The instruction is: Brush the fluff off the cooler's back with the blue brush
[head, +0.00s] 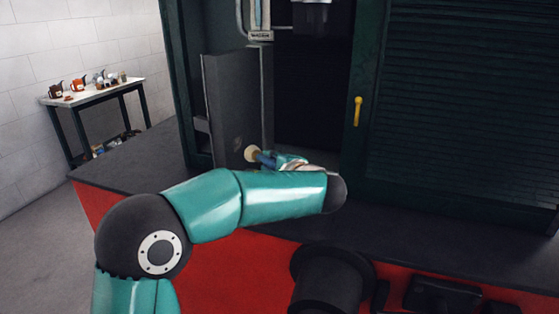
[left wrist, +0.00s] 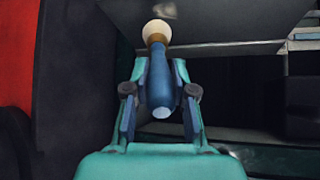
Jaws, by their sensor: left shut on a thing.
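The blue brush, with a blue handle (head: 266,157) and a round cream head (left wrist: 157,32), is held in my left gripper (left wrist: 160,88). The gripper's two fingers close on either side of the handle; in the head view it is partly hidden behind my arm. The cooler (head: 228,95) appears to be the tall dark grey panel standing in the dark cabinet. A faint pale patch of fluff (head: 238,144) shows low on its face, and in the left wrist view fluff (left wrist: 164,10) lies just beyond the brush head. I cannot tell whether the bristles touch the panel. My right gripper is out of view.
Dark cabinet walls and a slatted shutter (head: 460,90) stand to the right, with a yellow handle (head: 357,111) on the frame. A side table (head: 95,97) with mugs stands at the far left. The dark ledge (head: 125,172) is bare at its left end.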

